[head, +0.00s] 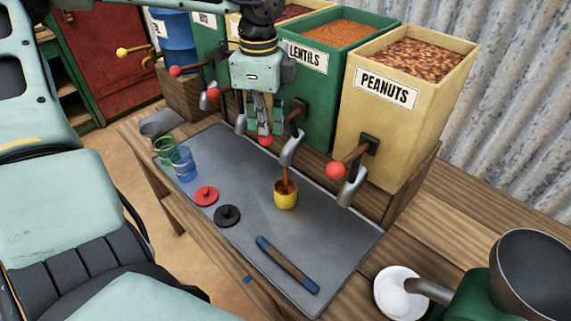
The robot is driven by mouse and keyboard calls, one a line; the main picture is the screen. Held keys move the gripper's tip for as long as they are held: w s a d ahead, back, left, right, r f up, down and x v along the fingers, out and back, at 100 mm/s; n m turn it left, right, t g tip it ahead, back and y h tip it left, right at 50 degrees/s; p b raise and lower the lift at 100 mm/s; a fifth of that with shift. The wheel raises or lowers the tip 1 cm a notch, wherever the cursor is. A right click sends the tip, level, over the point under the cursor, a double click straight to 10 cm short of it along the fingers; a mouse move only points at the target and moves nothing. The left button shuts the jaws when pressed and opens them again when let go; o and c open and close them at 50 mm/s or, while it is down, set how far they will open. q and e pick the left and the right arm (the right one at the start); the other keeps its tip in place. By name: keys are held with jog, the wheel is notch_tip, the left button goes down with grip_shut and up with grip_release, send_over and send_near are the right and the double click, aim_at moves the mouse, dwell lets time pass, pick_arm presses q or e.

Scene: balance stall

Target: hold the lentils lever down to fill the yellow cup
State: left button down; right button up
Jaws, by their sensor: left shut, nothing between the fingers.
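The yellow cup (286,196) stands upright on the grey mat under the spout (292,150) of the green lentils bin (318,125). A thin orange-brown stream falls from the spout into the cup. The lentils lever's red knob (265,142) is low, at the end of its bar. My left gripper (264,132) points down from above, shut and empty, with its fingertips at the knob and seemingly pressing on it. The cup's inside is mostly hidden, so I cannot tell its fill level. My right gripper is not in view.
The peanuts bin (402,125) with its red-knobbed lever (336,169) is to the right. Green (163,150) and blue (183,164) cups, red (206,195) and black (227,215) lids and a blue-ended bar (287,264) lie around the mat (250,235). A white bowl (398,291) is front right.

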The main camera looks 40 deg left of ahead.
pick_arm(q)
notch_tip(320, 180, up, 5)
jog(key=p, duration=0.2)
jog(key=shift+a+r+p, duration=0.1)
jog(key=shift+r+p, duration=0.1)
jog(key=shift+p, duration=0.1)
jog(key=shift+r, duration=0.15)
jog(key=shift+s, duration=0.1)
dwell(0.4)
